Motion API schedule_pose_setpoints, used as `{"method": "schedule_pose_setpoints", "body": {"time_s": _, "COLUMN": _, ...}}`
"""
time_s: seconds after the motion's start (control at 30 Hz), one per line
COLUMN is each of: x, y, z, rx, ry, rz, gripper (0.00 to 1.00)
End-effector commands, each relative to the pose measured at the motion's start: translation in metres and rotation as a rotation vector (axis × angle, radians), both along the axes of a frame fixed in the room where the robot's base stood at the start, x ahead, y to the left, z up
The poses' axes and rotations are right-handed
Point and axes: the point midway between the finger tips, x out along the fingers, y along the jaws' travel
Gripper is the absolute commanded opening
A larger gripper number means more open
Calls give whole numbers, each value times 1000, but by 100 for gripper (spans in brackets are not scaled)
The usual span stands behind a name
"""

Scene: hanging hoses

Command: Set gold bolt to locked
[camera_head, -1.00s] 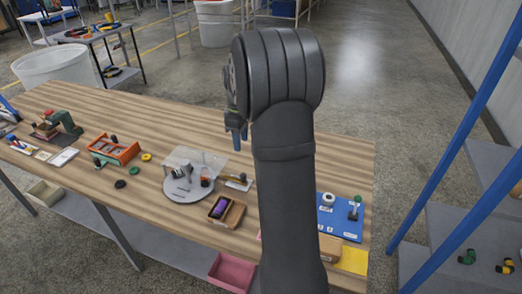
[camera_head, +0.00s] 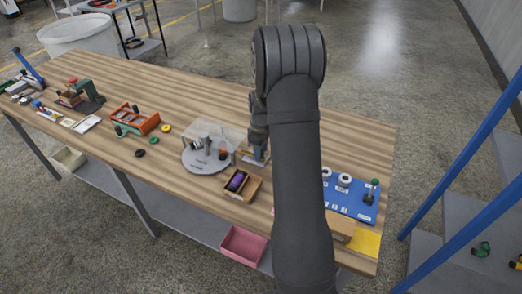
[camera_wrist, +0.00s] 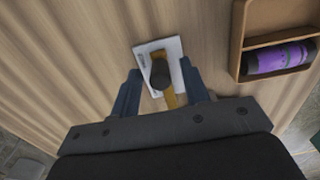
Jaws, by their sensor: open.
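The gold bolt (camera_wrist: 169,98) is a flat gold bar with a dark round knob (camera_wrist: 160,74), lying across a white plate (camera_wrist: 174,48) on the wooden bench. My gripper (camera_wrist: 159,68) is open, its two blue fingers on either side of the bolt and knob in the wrist view. I cannot tell the remaining height above the plate. In the head view my gripper (camera_head: 257,156) is over the plate and hides most of the bolt. Lettering on the plate is too small to read.
A wooden tray (camera_head: 247,191) with a purple item stands close by; it also shows in the wrist view (camera_wrist: 240,48). A grey round base with a clear panel (camera_head: 207,161) is to the left. A blue panel (camera_head: 348,199) with knobs and a lever is to the right.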

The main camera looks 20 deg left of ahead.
Motion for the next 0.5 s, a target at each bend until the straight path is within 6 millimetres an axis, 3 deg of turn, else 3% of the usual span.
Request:
{"method": "schedule_pose_setpoints", "body": {"time_s": 0.23, "x": 0, "y": 0, "z": -1, "rx": 0, "ry": 0, "rz": 0, "gripper": 40}}
{"method": "schedule_pose_setpoints", "body": {"time_s": 0.43, "x": 0, "y": 0, "z": 0, "rx": 0, "ry": 0, "rz": 0, "gripper": 1}}
{"method": "schedule_pose_setpoints", "body": {"time_s": 0.5, "x": 0, "y": 0, "z": 0, "rx": 0, "ry": 0, "rz": 0, "gripper": 0}}
